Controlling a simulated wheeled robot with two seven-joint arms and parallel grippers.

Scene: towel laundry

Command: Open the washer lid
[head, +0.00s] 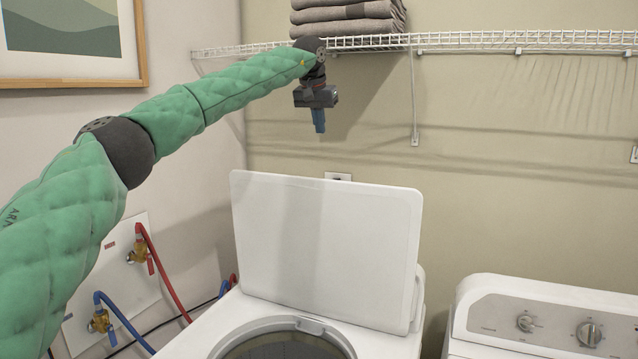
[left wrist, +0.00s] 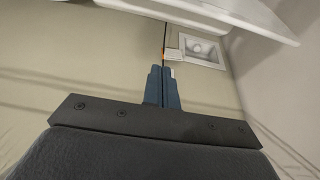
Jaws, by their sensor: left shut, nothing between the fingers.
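The white washer lid (head: 325,245) stands raised, nearly upright, at the back of the washer (head: 210,325). The round tub opening (head: 285,345) shows below it. My left gripper (head: 319,128) points down in the air above the lid's top edge, apart from it in the head view. Its blue fingers are shut with nothing between them, as the left wrist view (left wrist: 163,72) also shows. A white edge, likely the lid, crosses the top of the left wrist view (left wrist: 220,15). My right gripper is not in view.
A white wire shelf (head: 480,40) with folded grey towels (head: 350,14) runs along the wall above. A second white machine with knobs (head: 550,320) stands at the right. Red and blue hoses (head: 165,270) run at the left.

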